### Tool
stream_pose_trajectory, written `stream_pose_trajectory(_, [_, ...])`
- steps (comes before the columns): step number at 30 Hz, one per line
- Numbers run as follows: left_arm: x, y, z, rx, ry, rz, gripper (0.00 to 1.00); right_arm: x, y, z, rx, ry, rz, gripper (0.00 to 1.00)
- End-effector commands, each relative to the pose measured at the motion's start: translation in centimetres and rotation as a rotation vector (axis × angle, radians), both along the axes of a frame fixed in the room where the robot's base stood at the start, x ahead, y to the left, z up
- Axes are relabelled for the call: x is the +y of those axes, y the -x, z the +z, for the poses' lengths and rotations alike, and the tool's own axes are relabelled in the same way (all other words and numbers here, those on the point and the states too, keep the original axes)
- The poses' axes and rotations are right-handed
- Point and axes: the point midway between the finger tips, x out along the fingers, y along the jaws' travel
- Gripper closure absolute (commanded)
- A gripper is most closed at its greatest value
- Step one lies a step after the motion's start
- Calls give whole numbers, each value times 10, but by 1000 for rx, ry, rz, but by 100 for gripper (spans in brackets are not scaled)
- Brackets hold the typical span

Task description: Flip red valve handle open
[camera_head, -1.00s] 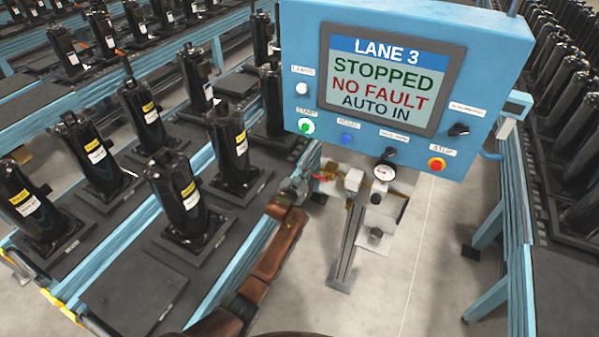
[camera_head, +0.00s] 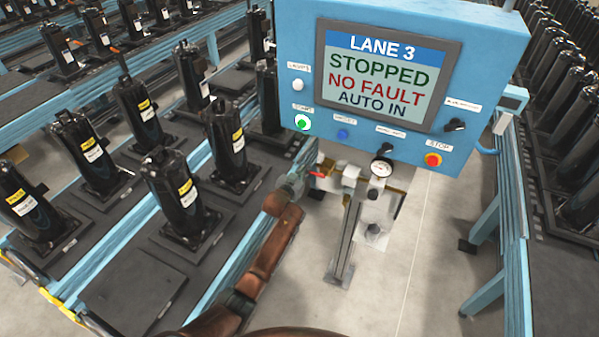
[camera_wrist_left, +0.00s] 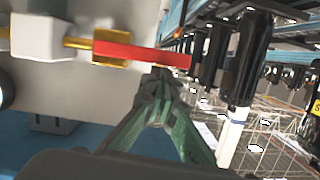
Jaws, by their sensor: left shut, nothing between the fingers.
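The red valve handle (camera_head: 317,173) sits on the brass pipe fitting left of the gauge, under the control box. In the left wrist view the handle (camera_wrist_left: 145,54) is a flat red bar reaching right from the brass valve body (camera_wrist_left: 112,45), roughly in line with the pipe. My left gripper (camera_head: 304,177) is shut and empty, just left of the handle. In the left wrist view its joined fingertips (camera_wrist_left: 160,76) are close to the handle's outer end; I cannot tell whether they touch. My right gripper is not in view.
The blue control box (camera_head: 300,28) hangs above the valve, its screen reading STOPPED. A pressure gauge (camera_head: 380,168) and a grey post (camera_head: 345,240) stand right of the handle. A conveyor with several black compressors (camera_head: 178,190) lies left.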

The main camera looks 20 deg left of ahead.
Motion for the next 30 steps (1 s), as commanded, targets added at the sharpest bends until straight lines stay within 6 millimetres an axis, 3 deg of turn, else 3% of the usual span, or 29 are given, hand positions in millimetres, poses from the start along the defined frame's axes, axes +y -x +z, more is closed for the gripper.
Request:
stream_pose_trajectory(8, [-4,0,46,-6,-1,-5,100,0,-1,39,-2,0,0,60])
stream_pose_trajectory(10, [0,13,40,-6,-1,-4,100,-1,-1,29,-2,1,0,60])
stream_pose_trajectory(21, [9,71,54,-6,0,-4,100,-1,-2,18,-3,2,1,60])
stream_pose_trajectory(30, [13,94,61,-5,0,-4,100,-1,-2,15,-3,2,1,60])
